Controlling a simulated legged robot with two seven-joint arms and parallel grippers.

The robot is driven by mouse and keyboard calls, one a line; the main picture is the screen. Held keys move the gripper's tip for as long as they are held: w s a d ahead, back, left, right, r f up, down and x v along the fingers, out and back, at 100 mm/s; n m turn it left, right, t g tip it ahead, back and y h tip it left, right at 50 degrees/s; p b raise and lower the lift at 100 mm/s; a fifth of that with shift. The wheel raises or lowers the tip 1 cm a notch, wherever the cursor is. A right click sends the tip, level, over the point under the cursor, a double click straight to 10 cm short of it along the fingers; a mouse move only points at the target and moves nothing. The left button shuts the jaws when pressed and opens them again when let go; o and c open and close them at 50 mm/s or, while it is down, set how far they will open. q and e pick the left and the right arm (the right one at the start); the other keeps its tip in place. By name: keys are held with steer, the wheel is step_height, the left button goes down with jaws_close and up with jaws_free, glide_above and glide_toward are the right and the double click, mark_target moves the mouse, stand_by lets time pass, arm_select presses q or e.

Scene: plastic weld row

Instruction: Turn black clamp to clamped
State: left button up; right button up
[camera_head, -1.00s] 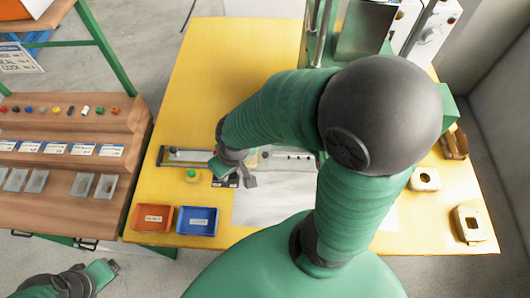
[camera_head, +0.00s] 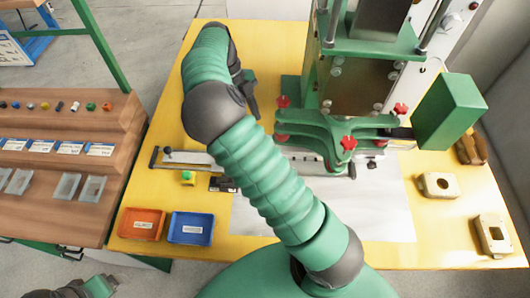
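A small black part (camera_head: 222,184) lies low on the yellow table by the rail, partly covered by my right arm. It may be the black clamp, but its lever position cannot be made out. My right arm crosses the middle of the view, and its dark gripper (camera_head: 250,98) shows behind the arm, above the table and apart from the black part. Its fingers are too hidden to tell open from shut.
A green press (camera_head: 365,90) with red star knobs (camera_head: 349,142) stands at the back right. A metal rail (camera_head: 185,157) runs across the table. Orange (camera_head: 142,224) and blue (camera_head: 191,228) trays sit front left. Tan blocks (camera_head: 492,236) lie at right. A wooden rack (camera_head: 60,150) stands left.

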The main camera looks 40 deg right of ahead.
steer(key=b+x, duration=0.1)
steer(key=x, duration=1.3)
steer(key=shift+d+f+b, duration=0.15)
steer(key=shift+f+b, duration=0.2)
jaws_close()
